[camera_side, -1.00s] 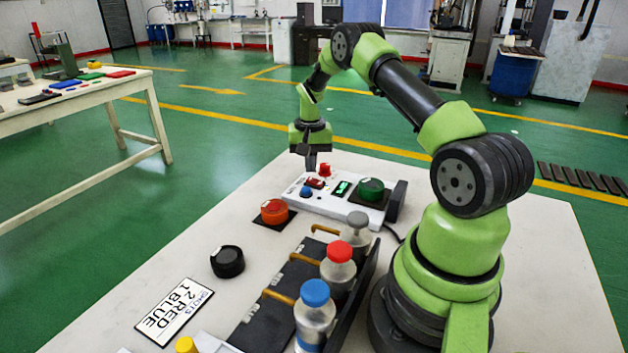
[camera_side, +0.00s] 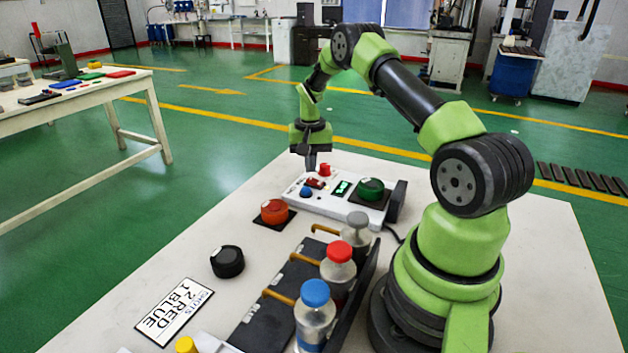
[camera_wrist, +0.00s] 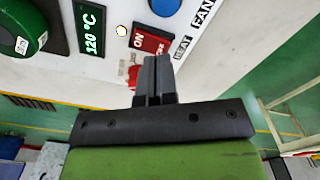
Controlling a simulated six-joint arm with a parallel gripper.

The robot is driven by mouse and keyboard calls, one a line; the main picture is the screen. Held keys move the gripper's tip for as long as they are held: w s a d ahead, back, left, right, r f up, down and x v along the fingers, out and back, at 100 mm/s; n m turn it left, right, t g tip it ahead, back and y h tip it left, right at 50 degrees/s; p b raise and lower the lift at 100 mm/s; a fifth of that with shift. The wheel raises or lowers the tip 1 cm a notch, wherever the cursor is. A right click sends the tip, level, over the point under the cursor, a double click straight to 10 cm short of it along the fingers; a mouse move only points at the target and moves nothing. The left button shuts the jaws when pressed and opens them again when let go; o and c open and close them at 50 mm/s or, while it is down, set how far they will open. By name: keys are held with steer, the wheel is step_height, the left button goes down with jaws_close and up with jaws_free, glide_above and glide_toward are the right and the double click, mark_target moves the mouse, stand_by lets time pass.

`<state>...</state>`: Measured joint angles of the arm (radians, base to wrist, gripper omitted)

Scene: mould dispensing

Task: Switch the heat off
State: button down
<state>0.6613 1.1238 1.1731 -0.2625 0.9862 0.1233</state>
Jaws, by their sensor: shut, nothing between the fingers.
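The heat switch (camera_wrist: 151,41) is a red rocker marked ON, beside the HEAT label in the wrist view. In the side view the switch (camera_side: 315,183) is small, on the white control box (camera_side: 330,203). My gripper (camera_side: 311,166) points down over the far-left part of the box, close to the switch. In the wrist view the gripper (camera_wrist: 153,62) is shut and empty, its tips close to the switch's edge. I cannot tell whether they touch it. The green display (camera_wrist: 91,30) reads 120 °C, and a small white light (camera_wrist: 121,30) sits beside it.
A red button (camera_side: 325,169) stands behind the switch. An orange-red dish (camera_side: 274,211), a black dish (camera_side: 227,261) and capped bottles (camera_side: 315,317) stand nearer. The table's left side is mostly clear.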

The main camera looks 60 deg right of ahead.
mark_target(311, 179)
steer(key=shift+f, duration=1.3)
stand_by(0.7)
steer(key=shift+r, duration=3.55)
